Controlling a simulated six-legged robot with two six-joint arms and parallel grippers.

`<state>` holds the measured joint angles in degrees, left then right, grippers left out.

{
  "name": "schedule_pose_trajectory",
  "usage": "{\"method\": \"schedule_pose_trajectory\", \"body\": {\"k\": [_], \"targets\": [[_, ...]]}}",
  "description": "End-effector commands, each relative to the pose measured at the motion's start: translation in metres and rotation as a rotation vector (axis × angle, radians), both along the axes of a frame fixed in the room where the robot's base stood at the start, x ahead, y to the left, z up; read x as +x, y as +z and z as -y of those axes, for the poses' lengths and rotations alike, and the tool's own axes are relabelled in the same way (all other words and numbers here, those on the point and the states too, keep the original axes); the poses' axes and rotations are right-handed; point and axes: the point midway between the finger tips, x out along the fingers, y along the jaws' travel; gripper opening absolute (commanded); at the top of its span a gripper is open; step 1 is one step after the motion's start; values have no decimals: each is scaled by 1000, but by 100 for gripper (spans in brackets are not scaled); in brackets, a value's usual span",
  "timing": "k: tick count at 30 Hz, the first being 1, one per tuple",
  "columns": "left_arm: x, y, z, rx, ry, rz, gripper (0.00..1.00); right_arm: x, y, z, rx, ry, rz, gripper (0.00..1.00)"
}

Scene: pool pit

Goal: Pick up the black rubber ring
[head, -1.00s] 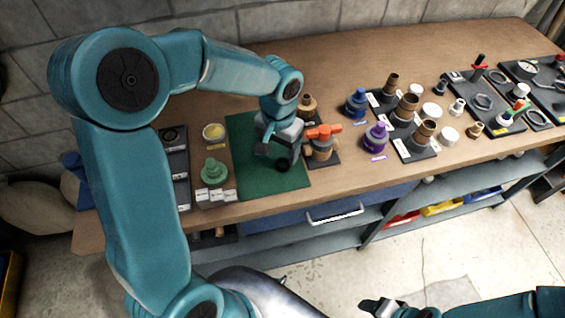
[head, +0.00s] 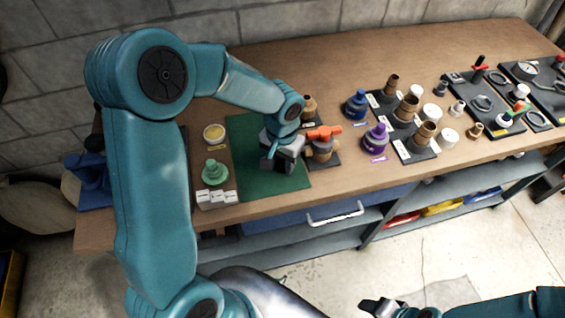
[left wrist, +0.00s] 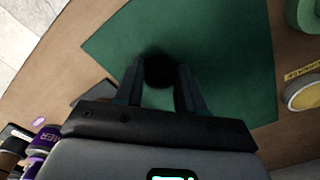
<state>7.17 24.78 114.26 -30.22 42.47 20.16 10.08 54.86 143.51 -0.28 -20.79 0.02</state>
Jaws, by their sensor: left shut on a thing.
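My left gripper (left wrist: 158,80) is low over the green mat (left wrist: 225,60) on the bench. In the left wrist view its two fingers stand on either side of a dark round thing and are shut on it. I take this for the black rubber ring (left wrist: 158,69), though no hole shows. In the head view my left gripper (head: 278,164) is over the green mat (head: 250,185), and its wrist and fingers hide the ring. My right gripper (head: 380,306) is at the bottom, away from the bench; its jaw gap is unclear.
An orange-handled valve (head: 322,140) stands close right of my left gripper. A green knobbed piece (head: 214,172), a yellow-filled dish (head: 214,133) and white label blocks (head: 217,197) are left of the mat. Purple (head: 376,137) and blue (head: 356,103) fittings stand further right.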

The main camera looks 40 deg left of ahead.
Motion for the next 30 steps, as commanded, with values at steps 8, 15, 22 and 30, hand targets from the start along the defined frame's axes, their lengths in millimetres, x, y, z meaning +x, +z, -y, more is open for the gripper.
{"method": "schedule_pose_trajectory", "body": {"k": [8,15,22,30], "targets": [[1,17,0,1,0,4,11,0,0,0,0,0,0,58],[2,77,0,1,0,10,11,0,0,0,0,0,0,58],[1,148,0,0,-1,7,11,0,2,0,0,0,0,58],[0,193,0,-1,0,2,11,0,5,0,0,0,0,58]]}}
